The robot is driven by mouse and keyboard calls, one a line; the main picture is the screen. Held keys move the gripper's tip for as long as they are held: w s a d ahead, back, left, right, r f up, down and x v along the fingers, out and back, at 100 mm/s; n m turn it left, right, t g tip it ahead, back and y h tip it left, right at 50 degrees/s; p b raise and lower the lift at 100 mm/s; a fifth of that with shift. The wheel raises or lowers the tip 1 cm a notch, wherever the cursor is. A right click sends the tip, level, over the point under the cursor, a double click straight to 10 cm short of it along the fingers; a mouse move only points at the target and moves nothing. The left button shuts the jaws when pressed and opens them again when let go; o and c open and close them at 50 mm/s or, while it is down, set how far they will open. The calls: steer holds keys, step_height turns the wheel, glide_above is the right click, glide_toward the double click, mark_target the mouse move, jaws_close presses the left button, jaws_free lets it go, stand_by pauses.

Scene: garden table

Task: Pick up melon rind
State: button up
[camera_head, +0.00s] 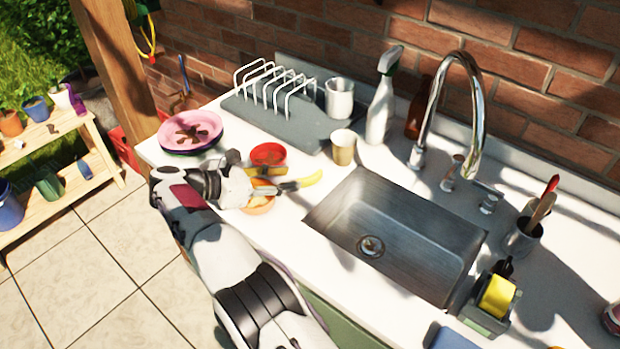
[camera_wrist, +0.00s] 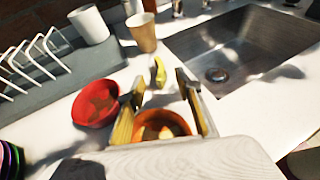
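A curved yellow piece that looks like the melon rind (camera_head: 310,180) lies on the white counter, left of the sink. In the wrist view the yellow-green rind (camera_wrist: 159,71) lies just beyond my fingertips, roughly between them in the picture. My gripper (camera_head: 265,172) is open, its two fingers spread and nothing visibly held. In the wrist view my gripper (camera_wrist: 160,82) has one finger on each side of an orange bowl (camera_wrist: 163,125), seen below and between them. The bowl has something pale in it. I cannot tell the fingers' exact height above the counter.
A red bowl (camera_head: 268,154) stands beside the gripper, and stacked pink plates (camera_head: 190,130) lie to the left. A tan cup (camera_head: 343,147), a drying rack (camera_head: 270,88) and a spray bottle (camera_head: 381,105) stand behind. The metal sink (camera_head: 400,235) is to the right.

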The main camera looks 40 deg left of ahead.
mark_target(307, 176)
steer(key=shift+x, duration=1.25)
steer(key=shift+w, duration=0.1)
steer(key=shift+x, duration=2.5)
steer(key=shift+a+f, duration=0.1)
steer(key=shift+f, duration=0.05)
jaws_close()
